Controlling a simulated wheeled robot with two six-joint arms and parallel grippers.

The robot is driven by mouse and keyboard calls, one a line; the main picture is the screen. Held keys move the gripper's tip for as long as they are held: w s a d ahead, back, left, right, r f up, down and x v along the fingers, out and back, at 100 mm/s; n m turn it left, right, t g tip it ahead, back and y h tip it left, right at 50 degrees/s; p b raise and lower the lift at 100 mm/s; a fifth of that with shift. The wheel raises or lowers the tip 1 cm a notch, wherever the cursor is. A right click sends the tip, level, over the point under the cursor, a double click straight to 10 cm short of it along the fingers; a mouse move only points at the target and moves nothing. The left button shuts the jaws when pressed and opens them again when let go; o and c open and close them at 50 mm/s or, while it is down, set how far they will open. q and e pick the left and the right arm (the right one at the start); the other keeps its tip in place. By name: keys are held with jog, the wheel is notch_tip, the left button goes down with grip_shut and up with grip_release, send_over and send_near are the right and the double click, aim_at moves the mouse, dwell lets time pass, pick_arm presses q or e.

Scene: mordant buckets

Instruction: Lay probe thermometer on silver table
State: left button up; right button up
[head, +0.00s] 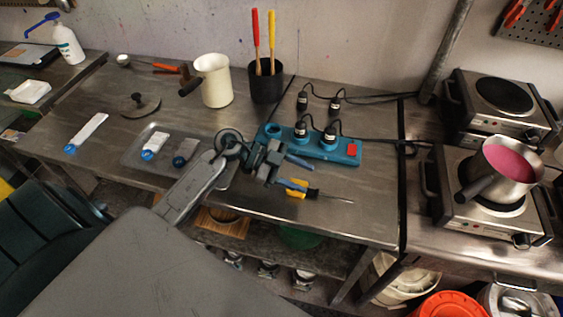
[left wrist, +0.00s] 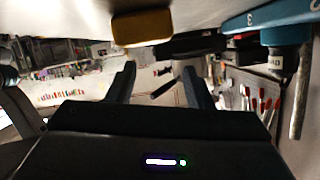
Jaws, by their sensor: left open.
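A probe thermometer (head: 313,194), yellow and black with a thin metal probe pointing right, lies on the silver table (head: 375,205) near its front edge. My left gripper (head: 297,173) is open and empty just above and behind the thermometer's yellow end, with one finger close to it. I cannot tell if they touch. In the left wrist view the open fingers (left wrist: 158,85) show, with a yellow block (left wrist: 141,28), likely the thermometer's end, beyond them at the top. My right gripper is not in view.
A blue power strip (head: 340,150) with plugs and cables lies behind the gripper. A metal tray (head: 170,163) holds small tools to the left. A cream jug (head: 214,82) and black holder (head: 267,85) stand behind. Hotplates and a pot (head: 510,165) stand right.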

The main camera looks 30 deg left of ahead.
pick_arm(q)
jog(key=b+v, duration=0.2)
jog(key=v, duration=0.6)
jog(key=shift+f, duration=0.15)
jog(key=shift+v, duration=1.05)
